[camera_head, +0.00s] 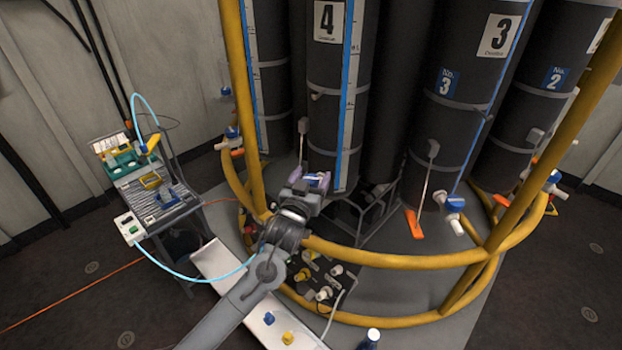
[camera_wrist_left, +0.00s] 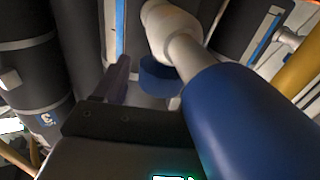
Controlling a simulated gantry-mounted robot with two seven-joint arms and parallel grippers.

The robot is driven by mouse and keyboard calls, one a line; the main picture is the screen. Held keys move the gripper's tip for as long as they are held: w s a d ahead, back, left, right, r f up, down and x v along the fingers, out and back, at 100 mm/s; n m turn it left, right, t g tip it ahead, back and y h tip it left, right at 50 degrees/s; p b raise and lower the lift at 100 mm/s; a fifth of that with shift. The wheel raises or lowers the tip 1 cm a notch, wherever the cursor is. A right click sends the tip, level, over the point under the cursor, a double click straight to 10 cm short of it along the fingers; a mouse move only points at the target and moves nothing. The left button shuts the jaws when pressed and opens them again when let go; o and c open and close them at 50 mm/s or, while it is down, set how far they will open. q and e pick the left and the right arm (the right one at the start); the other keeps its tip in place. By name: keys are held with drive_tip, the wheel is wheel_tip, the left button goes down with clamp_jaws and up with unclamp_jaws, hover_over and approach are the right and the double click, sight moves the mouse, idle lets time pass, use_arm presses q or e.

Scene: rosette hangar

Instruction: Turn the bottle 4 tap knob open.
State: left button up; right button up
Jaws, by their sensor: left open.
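Bottle 4 (camera_head: 325,70) is a tall black cylinder with a white number 4 label and a blue-edged scale strip. My left gripper (camera_head: 318,181) is at the foot of this bottle, inside the yellow rail, and hides the tap there in the head view. In the left wrist view a white tap body (camera_wrist_left: 172,32) with a small blue part (camera_wrist_left: 160,77) is just beyond the open jaws. A large blue cylinder (camera_wrist_left: 250,120) joins the white stem and fills the right side, hiding one finger. One dark finger (camera_wrist_left: 112,80) shows. Contact cannot be told. My right gripper is not in view.
A yellow rail (camera_head: 400,257) curves in front of the bottles, under my left wrist. Bottle 3 (camera_head: 450,130) stands to the right with an orange lever (camera_head: 413,223) and blue-knobbed tap (camera_head: 455,205). A small equipment table (camera_head: 165,215) stands at left, beside a white bench (camera_head: 222,268).

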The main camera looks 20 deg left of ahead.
use_arm(q)
drive_tip(key=shift+c, duration=0.5)
drive_tip(key=c, duration=0.9)
drive_tip(key=shift+o, duration=0.2)
